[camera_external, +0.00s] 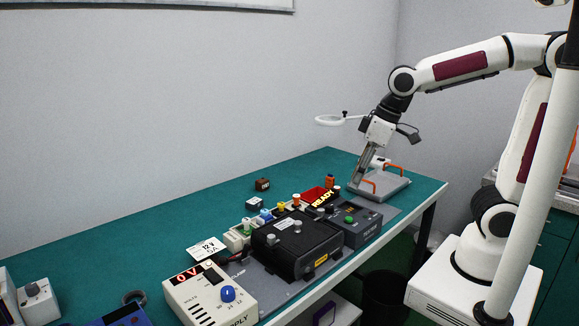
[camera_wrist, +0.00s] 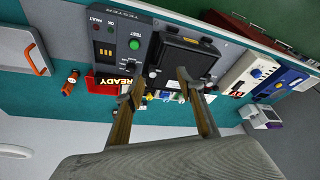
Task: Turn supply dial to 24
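The supply (camera_external: 192,301) is a cream box at the near end of the bench, with a blue dial (camera_external: 228,294) and a red display reading 0 V (camera_external: 187,275). Numbers are printed around the dial, too small to read surely. In the wrist view the supply (camera_wrist: 235,76) is right of centre, with its blue dial (camera_wrist: 257,73) facing up. My gripper (camera_external: 357,184) is at the far end of the bench, over a grey tray, well away from the dial. In the wrist view its fingers (camera_wrist: 160,76) are apart with nothing between them.
A black test box (camera_external: 297,245) and a grey tester (camera_external: 361,224) stand between my gripper and the supply. The grey tray (camera_external: 384,190) has orange handles. A red READY bin (camera_external: 313,194) and small coloured parts line the middle. The back of the green bench (camera_external: 130,262) is mostly clear.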

